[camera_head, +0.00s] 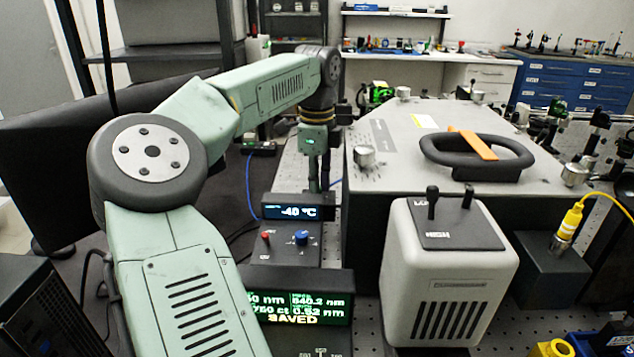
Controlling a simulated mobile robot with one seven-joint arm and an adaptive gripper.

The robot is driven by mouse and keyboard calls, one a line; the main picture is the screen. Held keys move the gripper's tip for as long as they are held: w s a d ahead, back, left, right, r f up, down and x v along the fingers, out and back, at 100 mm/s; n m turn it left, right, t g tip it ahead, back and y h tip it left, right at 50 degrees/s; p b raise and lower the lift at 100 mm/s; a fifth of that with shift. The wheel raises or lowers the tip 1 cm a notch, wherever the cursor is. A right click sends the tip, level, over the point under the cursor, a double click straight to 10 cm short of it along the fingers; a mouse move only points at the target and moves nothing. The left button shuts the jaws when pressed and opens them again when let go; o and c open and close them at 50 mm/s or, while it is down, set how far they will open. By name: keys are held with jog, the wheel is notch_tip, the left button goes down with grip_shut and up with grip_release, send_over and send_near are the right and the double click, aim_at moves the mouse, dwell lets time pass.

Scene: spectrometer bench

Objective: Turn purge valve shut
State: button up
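My arm reaches from the lower left over the bench. My gripper (319,186) points down behind the "-40 °C" display, left of the large grey box. Its fingers look narrow and close together. Their tips are partly hidden, so I cannot tell whether they hold anything. No part is clearly marked as the purge valve. A control box in front of the gripper carries a red-topped lever (266,238) and a blue knob (301,237). I cannot tell whether either is the valve. My gripper is behind both and apart from them.
The "-40 °C" display (290,212) stands in front of my gripper. A green-lit "SAVED" display (300,307) is nearer. The grey box (385,155) with a black handle (478,170) and orange strip blocks the right. A white vented unit (445,270) stands in front of it.

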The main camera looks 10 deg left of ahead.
jog(key=o, duration=0.5)
notch_tip(320, 180, up, 12)
jog(key=shift+r, duration=0.1)
dwell(0.5)
